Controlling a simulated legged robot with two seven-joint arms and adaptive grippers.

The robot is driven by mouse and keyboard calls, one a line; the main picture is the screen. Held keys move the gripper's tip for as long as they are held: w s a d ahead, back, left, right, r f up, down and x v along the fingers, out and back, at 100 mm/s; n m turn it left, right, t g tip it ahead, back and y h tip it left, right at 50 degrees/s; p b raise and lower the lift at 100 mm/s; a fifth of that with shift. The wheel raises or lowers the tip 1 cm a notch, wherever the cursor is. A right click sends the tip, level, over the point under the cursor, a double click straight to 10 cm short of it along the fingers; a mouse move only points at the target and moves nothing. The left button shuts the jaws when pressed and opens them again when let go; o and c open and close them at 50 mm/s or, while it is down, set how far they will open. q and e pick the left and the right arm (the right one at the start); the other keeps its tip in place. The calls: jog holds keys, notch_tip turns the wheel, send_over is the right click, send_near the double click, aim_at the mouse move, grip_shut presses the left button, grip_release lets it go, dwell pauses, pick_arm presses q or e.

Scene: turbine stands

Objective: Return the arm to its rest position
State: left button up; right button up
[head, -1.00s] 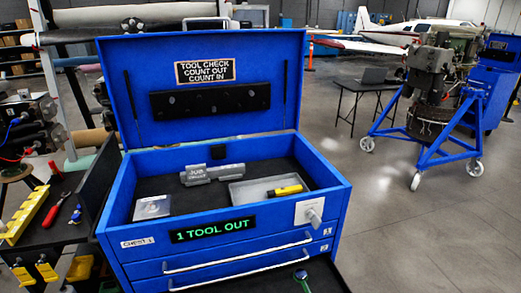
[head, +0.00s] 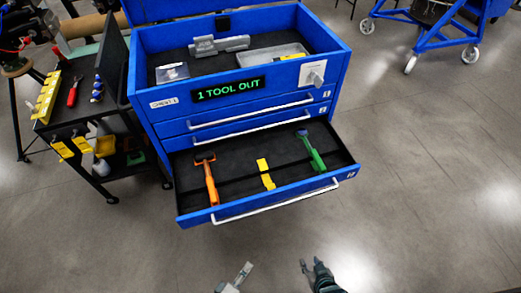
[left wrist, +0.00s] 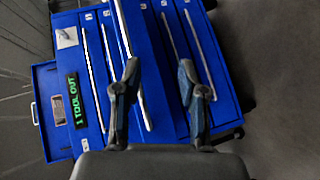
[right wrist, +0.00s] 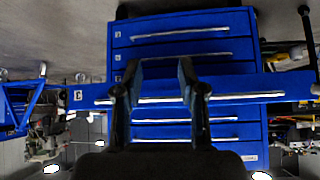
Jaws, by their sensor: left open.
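My left gripper (head: 236,277) shows at the bottom edge of the head view, partly cut off. In the left wrist view its two fingers (left wrist: 160,80) are apart with nothing between them. My right gripper (head: 311,268) is to the right of it, with its arm cut off by the bottom edge. In the right wrist view its fingers (right wrist: 159,72) are apart and empty. Both grippers appear in front of the blue tool chest (head: 152,104), below the open drawer's white handle (head: 275,202) in the head view.
The open drawer (head: 345,181) sticks out and holds an orange tool (head: 208,180), yellow pieces (head: 265,173) and a green tool (head: 313,153). A black cart (head: 88,135) stands left of the chest. A blue wheeled stand (head: 440,35) is at the upper right. Floor right of the chest is clear.

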pick_arm(q)
jog(key=s+a+f+m+g+y+p, duration=0.3)
jog(key=s+a+f+m+g+p, duration=0.1)
jog(key=a+f, duration=0.4)
jog(key=s+a+f+m+g+y+p, duration=0.4)
jog(key=s+a+f+m+g+p, duration=0.1)
jog(key=s+a+f+m, duration=0.3)
jog(key=shift+s+a+f+g+y, duration=0.3)
jog(key=shift+a+f+g, duration=0.35)
jog(key=shift+g, duration=0.25)
pick_arm(e)
jog(key=s+d+f+g+h, duration=0.1)
jog(key=s+f+g, duration=0.5)
jog(key=s+f, duration=0.8)
jog(key=shift+s+d+f+g+h, duration=0.4)
jog(key=shift+d+f, duration=0.4)
jog(key=shift+f, duration=1.15)
pick_arm(q)
jog(key=shift+d, duration=0.15)
pick_arm(e)
jog(key=shift+d, duration=0.15)
pick_arm(q)
jog(key=shift+d+r, duration=0.1)
jog(key=shift+d, duration=0.2)
pick_arm(e)
jog(key=shift+d+f, duration=0.15)
jog(key=shift+d, duration=0.25)
